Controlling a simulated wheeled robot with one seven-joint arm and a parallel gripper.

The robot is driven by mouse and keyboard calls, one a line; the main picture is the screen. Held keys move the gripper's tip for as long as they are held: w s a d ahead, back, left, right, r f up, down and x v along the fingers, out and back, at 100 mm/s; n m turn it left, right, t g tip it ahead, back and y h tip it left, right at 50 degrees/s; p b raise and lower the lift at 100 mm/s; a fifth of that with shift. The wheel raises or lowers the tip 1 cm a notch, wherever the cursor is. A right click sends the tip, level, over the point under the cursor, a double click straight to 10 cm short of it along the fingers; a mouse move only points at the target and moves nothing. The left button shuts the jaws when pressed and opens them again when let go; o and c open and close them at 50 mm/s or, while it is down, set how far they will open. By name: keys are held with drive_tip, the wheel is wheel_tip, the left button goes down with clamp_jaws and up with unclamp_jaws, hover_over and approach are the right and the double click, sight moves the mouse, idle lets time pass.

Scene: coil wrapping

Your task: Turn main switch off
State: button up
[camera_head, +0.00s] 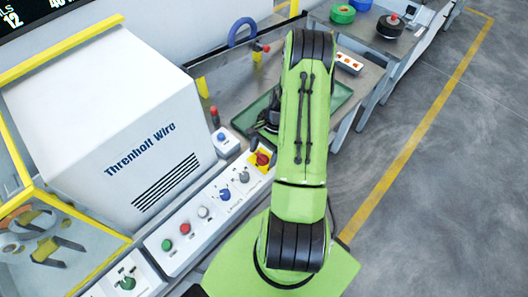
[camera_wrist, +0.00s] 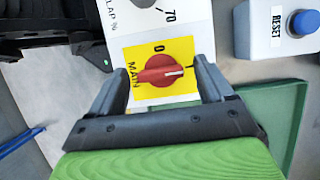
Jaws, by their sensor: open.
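The main switch is a red rotary knob (camera_wrist: 158,70) on a yellow plate marked MAIN and 0; it also shows in the head view (camera_head: 262,159) at the right end of the control panel. The white line on the knob points right, towards a small mark at the plate's right edge, not to the 0. My gripper (camera_wrist: 160,84) is open, with one finger on each side of the knob in the wrist view. I cannot tell whether the fingers touch it. In the head view my arm partly hides the gripper.
A blue RESET button box (camera_wrist: 278,30) stands close to the right in the wrist view. A row of knobs and buttons (camera_head: 203,212) runs along the panel. A green tray (camera_head: 340,95) lies beyond my arm. The grey floor on the right is clear.

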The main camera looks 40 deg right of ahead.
drive_tip(key=c, duration=1)
drive_tip(key=shift+c, duration=0.2)
drive_tip(key=shift+w+n, duration=0.1)
drive_tip(key=shift+n, duration=0.2)
drive_tip(key=n+b, duration=0.1)
drive_tip(key=n+g+b, duration=0.1)
drive_tip(key=n, duration=0.1)
drive_tip(key=shift+w+n+g+h, duration=0.1)
drive_tip(key=shift+n+g+h, duration=0.2)
drive_tip(key=n+g+h+b, duration=0.1)
drive_tip(key=n, duration=0.3)
drive_tip(key=shift+w+a+n+b, duration=0.1)
drive_tip(key=shift+n+b, duration=0.2)
drive_tip(key=n+g+h+b, duration=0.1)
drive_tip(key=n, duration=0.3)
drive_tip(key=shift+a, duration=0.15)
drive_tip(key=shift+n+g+h, duration=0.3)
drive_tip(key=shift+n+h, duration=0.7)
drive_tip(key=shift+n, duration=1.5)
drive_tip(key=o, duration=1)
drive_tip(key=shift+a, duration=0.1)
